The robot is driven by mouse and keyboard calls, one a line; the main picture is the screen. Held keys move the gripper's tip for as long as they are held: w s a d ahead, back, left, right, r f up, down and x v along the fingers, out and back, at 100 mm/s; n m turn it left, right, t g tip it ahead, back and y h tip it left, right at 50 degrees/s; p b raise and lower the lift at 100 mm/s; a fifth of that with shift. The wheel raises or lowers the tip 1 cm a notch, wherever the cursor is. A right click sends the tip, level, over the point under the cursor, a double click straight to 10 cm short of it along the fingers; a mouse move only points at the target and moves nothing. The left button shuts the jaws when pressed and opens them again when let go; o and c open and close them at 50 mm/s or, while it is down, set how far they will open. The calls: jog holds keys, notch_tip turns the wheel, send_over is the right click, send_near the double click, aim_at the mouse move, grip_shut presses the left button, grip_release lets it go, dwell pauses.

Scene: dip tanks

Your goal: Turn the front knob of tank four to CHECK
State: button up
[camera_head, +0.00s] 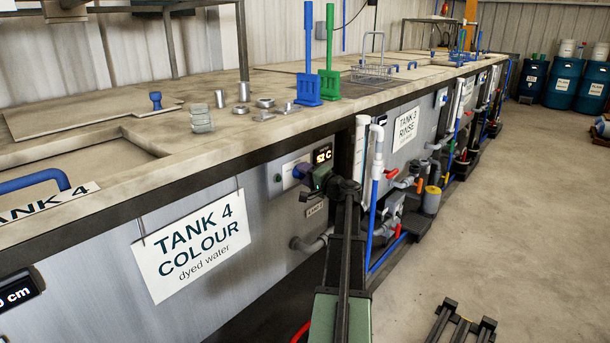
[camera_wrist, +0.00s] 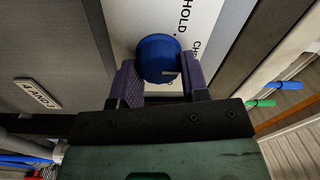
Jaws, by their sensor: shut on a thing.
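The blue front knob (camera_wrist: 158,56) of tank four shows in the wrist view, on a white label plate (camera_wrist: 200,12). The plate reads HOLD above right of the knob and a partly hidden word starting CH to its right. A short pale mark on the knob lies at its lower right, pointing roughly rightward. My gripper (camera_wrist: 158,66) is shut on the knob, one purple finger on each side.
White and blue pipes (camera_head: 376,170) with red-handled valves stand close to the right.

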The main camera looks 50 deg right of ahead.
dwell(0.3)
jog(key=o, duration=0.9)
jog(key=s, duration=0.7)
jog(key=s+a, duration=0.1)
jog(key=s, duration=0.3)
jog(key=shift+f, duration=0.2)
jog(key=shift+w+a, duration=0.1)
